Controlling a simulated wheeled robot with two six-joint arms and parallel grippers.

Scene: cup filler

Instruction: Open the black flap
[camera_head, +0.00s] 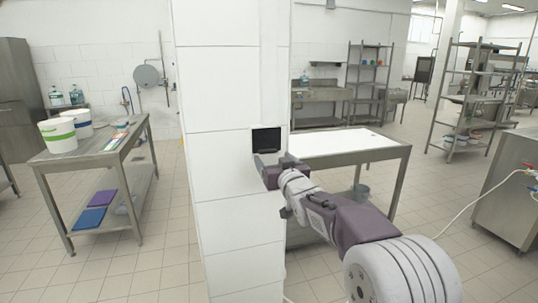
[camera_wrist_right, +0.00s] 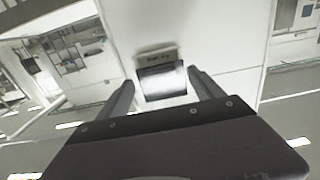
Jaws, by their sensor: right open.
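The black flap (camera_head: 266,139) is a dark square panel in a light frame on the white tiled pillar. It looks closed. In the right wrist view the flap (camera_wrist_right: 161,82) shows as a dark, shiny panel under a small label plate, between and beyond my fingertips. My right gripper (camera_head: 267,167) is just below the flap in the head view. In the right wrist view the gripper (camera_wrist_right: 160,85) has its two fingers spread apart with nothing between them. I cannot tell whether a finger touches the flap. My left gripper is not in view.
The white tiled pillar (camera_head: 222,110) stands close in front. A steel table (camera_head: 345,145) with a white top is right behind my right arm. Another steel table (camera_head: 95,150) with buckets stands at left. The tiled floor between is open.

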